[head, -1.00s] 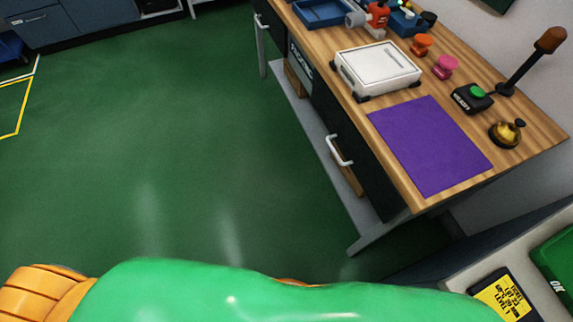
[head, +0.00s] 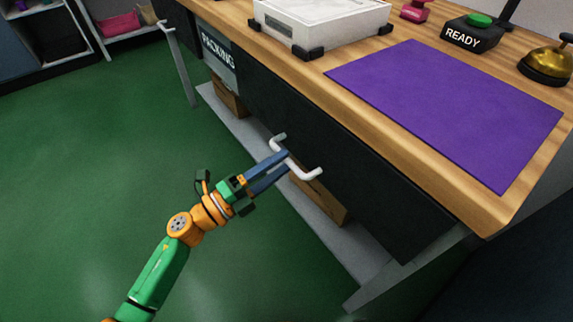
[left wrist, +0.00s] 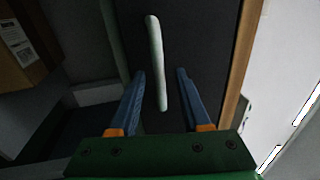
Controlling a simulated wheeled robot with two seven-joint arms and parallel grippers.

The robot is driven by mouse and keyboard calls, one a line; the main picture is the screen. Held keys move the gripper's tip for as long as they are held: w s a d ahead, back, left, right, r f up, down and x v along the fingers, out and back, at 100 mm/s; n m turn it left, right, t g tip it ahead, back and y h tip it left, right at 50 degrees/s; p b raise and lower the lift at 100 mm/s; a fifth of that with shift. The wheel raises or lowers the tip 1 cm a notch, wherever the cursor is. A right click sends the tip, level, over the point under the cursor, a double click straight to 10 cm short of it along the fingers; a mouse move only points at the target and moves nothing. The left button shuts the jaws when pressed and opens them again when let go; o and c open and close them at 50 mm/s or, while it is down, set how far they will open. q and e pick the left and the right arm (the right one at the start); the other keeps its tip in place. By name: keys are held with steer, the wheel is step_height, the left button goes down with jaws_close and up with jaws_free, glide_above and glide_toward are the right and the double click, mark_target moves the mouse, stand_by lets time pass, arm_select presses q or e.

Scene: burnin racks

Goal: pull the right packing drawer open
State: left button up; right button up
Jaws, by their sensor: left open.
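The right packing drawer has a black front (head: 375,185) under the wooden tabletop and looks flush with the bench. Its white bar handle (head: 312,174) juts out from that front. My left gripper (head: 284,161) has its blue fingers at the handle and is open. In the left wrist view the handle (left wrist: 156,55) runs lengthwise between the two spread fingers of my left gripper (left wrist: 160,74), with a gap on each side. The dark drawer front (left wrist: 200,45) lies behind it. My right gripper is not in view.
The packing bench top (head: 470,205) carries a purple mat (head: 450,110), a white box (head: 320,22), a READY button (head: 476,34) and a brass bell (head: 548,65). A grey lower shelf (head: 265,150) holds brown boxes (head: 228,98). The green floor at left is clear.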

arm_select(q)
steer(key=shift+x, duration=1.25)
steer(key=shift+a, duration=0.1)
steer(key=shift+c, duration=0.2)
jaws_close()
